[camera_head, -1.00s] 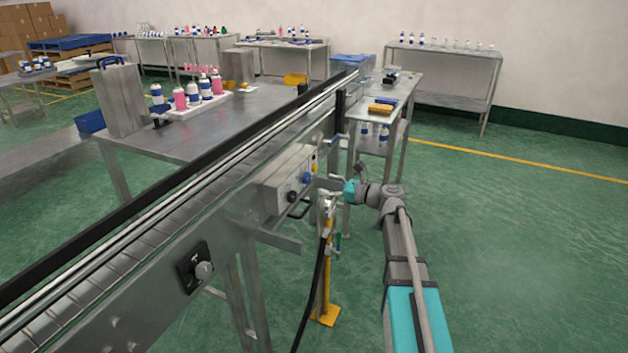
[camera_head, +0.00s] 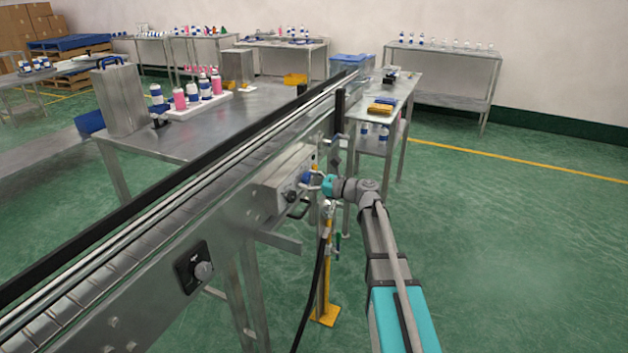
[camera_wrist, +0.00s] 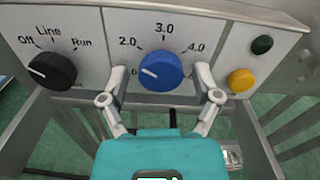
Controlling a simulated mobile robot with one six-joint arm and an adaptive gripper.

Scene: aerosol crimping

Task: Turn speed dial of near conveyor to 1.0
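The blue speed dial (camera_wrist: 161,72) is on a grey control panel in the wrist view, with 2.0, 3.0 and 4.0 printed around it. Its white pointer line points left and slightly up, below the 2.0 mark. The marks at its lower sides are partly hidden by the fingers. My gripper (camera_wrist: 161,78) is open, one finger on each side of the dial, with a gap visible on both sides. In the head view my gripper (camera_head: 317,182) is at the control box (camera_head: 277,184) on the side of the near conveyor (camera_head: 135,235).
A yellow stand (camera_head: 325,312) with a black hose is below my arm. Floor to the right is clear.

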